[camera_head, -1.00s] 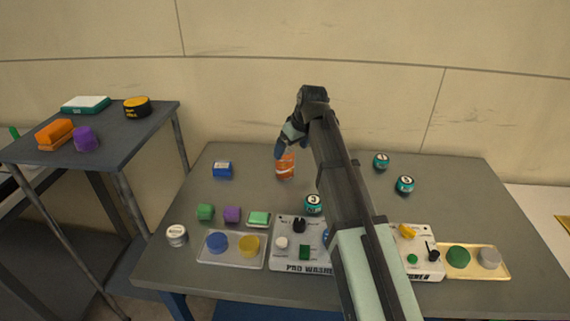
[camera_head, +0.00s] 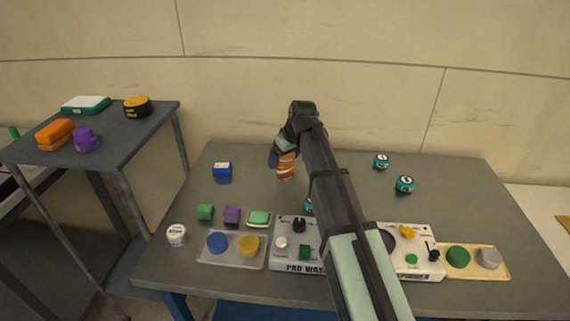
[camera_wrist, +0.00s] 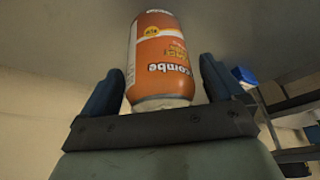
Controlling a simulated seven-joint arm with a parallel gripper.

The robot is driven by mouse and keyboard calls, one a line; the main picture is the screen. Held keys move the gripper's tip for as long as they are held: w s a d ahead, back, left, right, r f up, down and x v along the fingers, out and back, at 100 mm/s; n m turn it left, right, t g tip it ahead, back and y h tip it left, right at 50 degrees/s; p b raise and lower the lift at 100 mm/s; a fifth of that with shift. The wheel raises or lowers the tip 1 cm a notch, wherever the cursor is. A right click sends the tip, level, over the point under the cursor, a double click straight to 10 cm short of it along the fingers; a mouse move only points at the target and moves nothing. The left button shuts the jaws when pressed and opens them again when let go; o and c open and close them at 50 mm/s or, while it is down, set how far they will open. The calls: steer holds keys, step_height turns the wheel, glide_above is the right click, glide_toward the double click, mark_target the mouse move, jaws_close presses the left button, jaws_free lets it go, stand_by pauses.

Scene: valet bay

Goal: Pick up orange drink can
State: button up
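The orange drink can (camera_head: 286,168) with white bands stands on the grey table, left of my arm in the head view. My gripper (camera_head: 279,159) is down at the can, and its end partly covers the can's top. In the wrist view the can (camera_wrist: 160,60) sits between the two dark blue fingers of my gripper (camera_wrist: 160,66), its lettering upside down. The fingers are spread, one on each side of the can. A narrow gap shows at the right finger; the left finger is very close, and contact there is unclear.
A blue box (camera_head: 222,169) lies left of the can. Teal round tins (camera_head: 381,161) stand to the right. A control panel (camera_head: 283,255) and small coloured blocks (camera_head: 232,214) line the table's front. A side table (camera_head: 115,125) stands at left.

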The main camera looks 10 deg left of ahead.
steer(key=c, duration=1.2)
